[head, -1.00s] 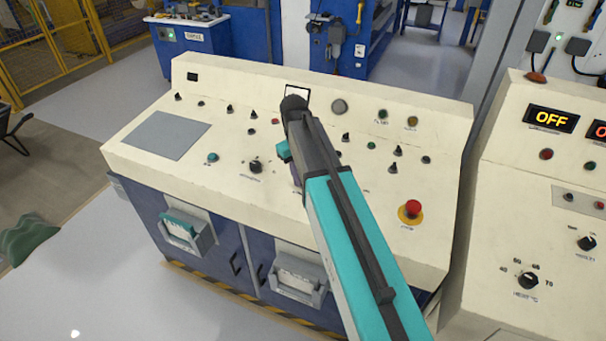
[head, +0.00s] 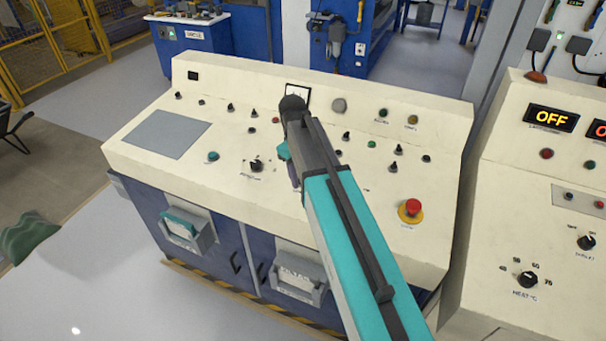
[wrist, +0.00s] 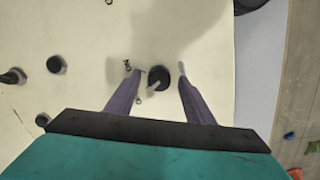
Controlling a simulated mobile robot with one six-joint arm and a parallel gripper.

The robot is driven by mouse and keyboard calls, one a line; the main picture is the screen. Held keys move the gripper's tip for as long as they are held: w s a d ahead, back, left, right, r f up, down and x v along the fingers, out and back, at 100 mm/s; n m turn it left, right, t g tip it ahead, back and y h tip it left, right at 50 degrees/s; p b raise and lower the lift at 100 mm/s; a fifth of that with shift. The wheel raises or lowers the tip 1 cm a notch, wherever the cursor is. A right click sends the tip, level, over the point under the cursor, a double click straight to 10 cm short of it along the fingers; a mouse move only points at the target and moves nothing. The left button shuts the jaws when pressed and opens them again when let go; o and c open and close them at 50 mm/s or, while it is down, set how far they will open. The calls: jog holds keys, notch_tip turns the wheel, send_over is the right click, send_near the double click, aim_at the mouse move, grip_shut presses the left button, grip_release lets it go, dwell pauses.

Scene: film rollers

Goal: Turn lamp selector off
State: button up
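A round black knob (wrist: 157,78) with a pale pointer stands on the cream panel in the wrist view. My gripper (wrist: 161,71) is open, with its two purple-grey fingers reaching to either side of this knob. I cannot tell whether either finger touches it. In the head view my arm hides most of the gripper and the panel under it. A black rotary knob (head: 256,166) shows left of the arm on the cream console (head: 235,195). The label lettering is too small to read, so I cannot tell which knob is the lamp selector.
A red emergency button (head: 411,209) stands right of my arm on the console. Several small switches and buttons line the panel, and a grey plate (head: 165,135) lies at its left. A second console with an "OFF" display (head: 551,118) stands to the right.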

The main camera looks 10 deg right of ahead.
jog(key=shift+r, duration=0.2)
notch_tip(320, 180, up, 13)
jog(key=a+b, duration=0.1)
jog(key=b, duration=0.2)
jog(key=shift+a+r, duration=0.2)
jog(key=shift+a, duration=0.05)
dwell(0.6)
jog(key=shift+r, duration=0.1)
